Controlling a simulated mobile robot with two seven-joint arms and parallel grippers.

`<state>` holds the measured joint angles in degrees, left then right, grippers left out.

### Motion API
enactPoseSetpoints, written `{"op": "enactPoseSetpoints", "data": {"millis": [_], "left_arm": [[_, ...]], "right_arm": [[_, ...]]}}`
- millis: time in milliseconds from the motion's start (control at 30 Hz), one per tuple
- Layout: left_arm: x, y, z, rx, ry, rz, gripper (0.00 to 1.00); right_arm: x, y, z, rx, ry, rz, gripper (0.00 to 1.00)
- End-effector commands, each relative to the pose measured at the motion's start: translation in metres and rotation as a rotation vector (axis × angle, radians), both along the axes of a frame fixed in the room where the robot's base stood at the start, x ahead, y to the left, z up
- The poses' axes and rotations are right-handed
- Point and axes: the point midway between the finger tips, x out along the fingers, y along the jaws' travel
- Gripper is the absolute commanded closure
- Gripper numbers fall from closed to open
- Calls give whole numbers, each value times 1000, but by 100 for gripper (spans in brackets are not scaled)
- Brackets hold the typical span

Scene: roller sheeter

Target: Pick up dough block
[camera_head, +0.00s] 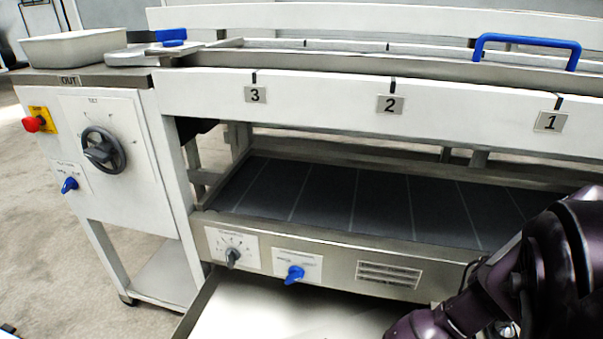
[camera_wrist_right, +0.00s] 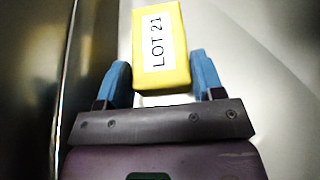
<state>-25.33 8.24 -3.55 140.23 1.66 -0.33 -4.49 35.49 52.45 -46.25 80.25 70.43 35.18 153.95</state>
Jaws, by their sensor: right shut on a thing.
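A yellow dough block (camera_wrist_right: 178,40) with a white "LOT 21" label shows in the right wrist view. My right gripper (camera_wrist_right: 161,75) has its two blue fingers on either side of the block's near end and is shut on it. The far end of the block reaches out past the fingertips. In the head view only my dark right arm shows at the lower right; its gripper and the block are out of that view. My left gripper is not in view.
The sheeter has a dark belt bed (camera_head: 380,205) behind a steel front panel with a blue switch (camera_head: 294,273). A pale tray-like surface (camera_head: 270,312) lies below. A control cabinet (camera_head: 100,175) with a handwheel stands left, with a white tub (camera_head: 75,47) on top. A blue handle (camera_head: 527,40) is at upper right.

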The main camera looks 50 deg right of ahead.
Motion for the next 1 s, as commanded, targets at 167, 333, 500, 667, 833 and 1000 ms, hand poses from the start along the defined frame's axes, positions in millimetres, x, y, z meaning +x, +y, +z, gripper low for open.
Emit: {"op": "enactPoseSetpoints", "data": {"millis": [167, 333, 500, 667, 833, 1000], "left_arm": [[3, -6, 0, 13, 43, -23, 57], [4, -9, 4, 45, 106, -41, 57], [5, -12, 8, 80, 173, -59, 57], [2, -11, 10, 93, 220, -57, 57], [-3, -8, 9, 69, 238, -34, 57], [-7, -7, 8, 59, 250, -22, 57]], "right_arm": [[6, 0, 36, 1, -15, -1, 70], [8, -1, 83, 1, -22, -1, 70], [8, -1, 129, 1, -24, -1, 70], [7, 0, 163, 1, -21, -1, 70], [5, 0, 186, 2, -14, -2, 70], [3, 0, 195, 1, -7, 0, 70]]}}
